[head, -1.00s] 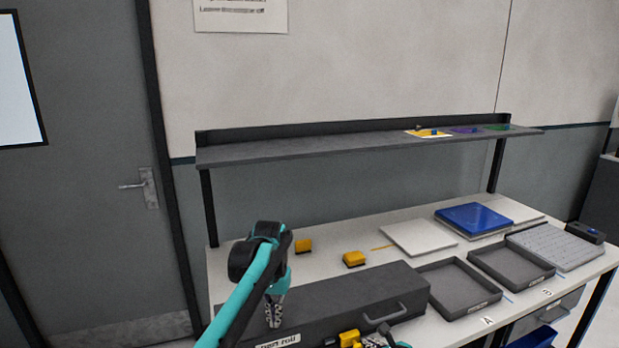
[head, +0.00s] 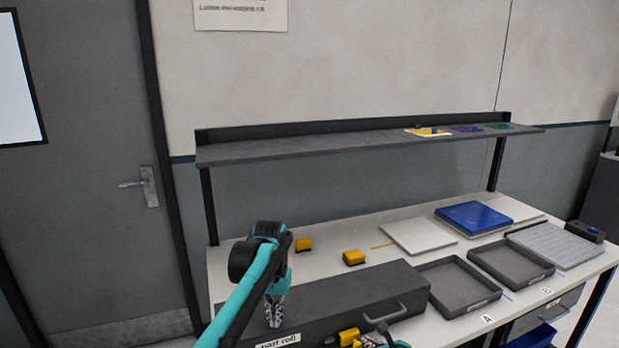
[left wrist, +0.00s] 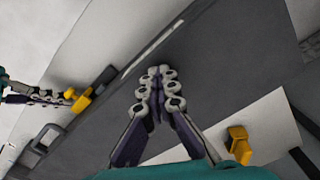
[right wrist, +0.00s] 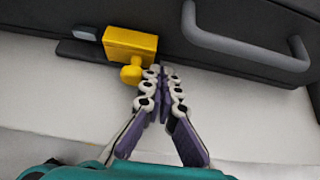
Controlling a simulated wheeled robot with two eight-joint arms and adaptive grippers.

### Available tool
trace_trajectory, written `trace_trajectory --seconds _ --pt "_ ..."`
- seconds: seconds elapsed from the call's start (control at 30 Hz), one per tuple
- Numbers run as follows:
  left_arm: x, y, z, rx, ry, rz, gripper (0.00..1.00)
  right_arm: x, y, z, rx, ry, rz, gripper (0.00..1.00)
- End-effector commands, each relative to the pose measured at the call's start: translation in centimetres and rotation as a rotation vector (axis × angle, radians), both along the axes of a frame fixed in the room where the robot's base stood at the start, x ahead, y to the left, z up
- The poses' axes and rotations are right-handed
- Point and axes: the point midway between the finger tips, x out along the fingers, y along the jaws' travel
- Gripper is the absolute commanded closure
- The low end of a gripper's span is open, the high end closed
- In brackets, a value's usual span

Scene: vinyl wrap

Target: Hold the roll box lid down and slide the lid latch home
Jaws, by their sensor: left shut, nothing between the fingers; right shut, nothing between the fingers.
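The roll box (head: 340,297) is a long dark grey case with its lid down at the table's front. My left gripper (head: 274,318) is shut and empty, pointing down with its fingertips at the lid top; in the left wrist view (left wrist: 160,72) they appear to rest on it. The yellow lid latch (right wrist: 130,45), with a round knob, sits on the box front beside a small grey block (right wrist: 88,33) on its left. It also shows in the head view (head: 349,336). My right gripper (right wrist: 160,72) is shut and empty, its fingertips just right of the knob; contact is unclear.
A grey handle (right wrist: 245,45) juts from the box front, right of the latch. Two yellow blocks (head: 303,244) (head: 354,257) lie behind the box. Dark trays (head: 452,287) (head: 511,263) stand to its right. A shelf (head: 350,145) spans above the table.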

Motion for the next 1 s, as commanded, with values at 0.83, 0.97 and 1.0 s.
trace_trajectory --seconds 0.83,0.97,1.0 --pt "-0.1 -0.1 -0.1 -0.001 0.003 -0.001 1.0 -1.2 3.3 0.0 0.0 0.0 0.002 1.0" --pt "-0.1 -0.1 -0.1 -0.001 0.003 -0.001 1.0 -1.3 3.4 0.0 0.001 0.0 0.001 1.0" --pt "-0.1 -0.1 -0.1 -0.001 0.003 -0.001 1.0 -1.4 3.2 0.1 0.0 0.0 0.0 1.0"
